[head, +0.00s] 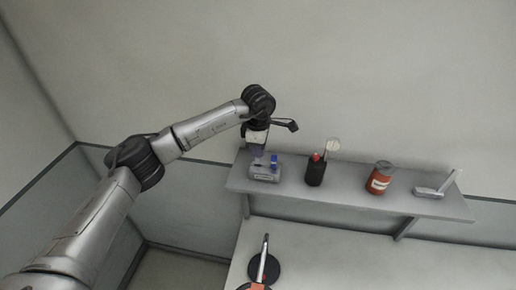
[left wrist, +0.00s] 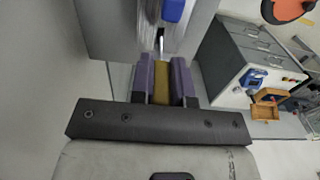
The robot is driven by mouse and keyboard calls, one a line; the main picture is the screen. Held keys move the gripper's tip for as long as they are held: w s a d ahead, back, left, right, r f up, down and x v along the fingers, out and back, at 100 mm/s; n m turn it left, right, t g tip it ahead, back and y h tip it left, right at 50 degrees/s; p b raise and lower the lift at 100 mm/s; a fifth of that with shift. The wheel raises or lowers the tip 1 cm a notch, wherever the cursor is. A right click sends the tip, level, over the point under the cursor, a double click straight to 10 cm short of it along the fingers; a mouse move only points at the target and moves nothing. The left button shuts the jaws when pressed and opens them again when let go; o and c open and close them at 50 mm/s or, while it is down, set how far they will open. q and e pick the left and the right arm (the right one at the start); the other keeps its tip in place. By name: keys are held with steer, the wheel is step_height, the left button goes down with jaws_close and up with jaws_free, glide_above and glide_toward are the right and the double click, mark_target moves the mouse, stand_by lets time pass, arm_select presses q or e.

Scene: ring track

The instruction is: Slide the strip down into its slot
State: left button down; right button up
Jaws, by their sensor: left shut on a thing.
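My left gripper (head: 256,151) is at the left end of the wall shelf, just above a small grey holder (head: 265,174) with a blue part (head: 274,160) on it. In the left wrist view the purple fingers of my left gripper (left wrist: 163,78) are shut on a mustard-yellow strip (left wrist: 162,76). The blue part shows beyond the fingertips (left wrist: 173,9). The slot and the strip's lower end cannot be made out, so I cannot tell whether the strip is in the slot. My right gripper is not in view.
A table lies below. A grey drawer cabinet (left wrist: 238,60) and an orange box (left wrist: 266,110) show in the left wrist view.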

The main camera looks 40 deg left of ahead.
mark_target(258, 163)
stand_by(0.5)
arm_select(q)
steer(key=shift+f+b, duration=0.3)
steer(key=shift+f, duration=0.35)
steer(key=shift+f+b, duration=0.5)
steer(key=shift+f, duration=0.5)
steer(key=shift+f+b, duration=0.55)
steer(key=shift+f, duration=0.4)
steer(key=c, duration=1)
jaws_free()
steer(key=shift+r, duration=0.1)
step_height(258, 163, up, 12)
steer(key=b, duration=0.2)
steer(key=shift+b, duration=0.3)
steer(key=shift+r, duration=0.85)
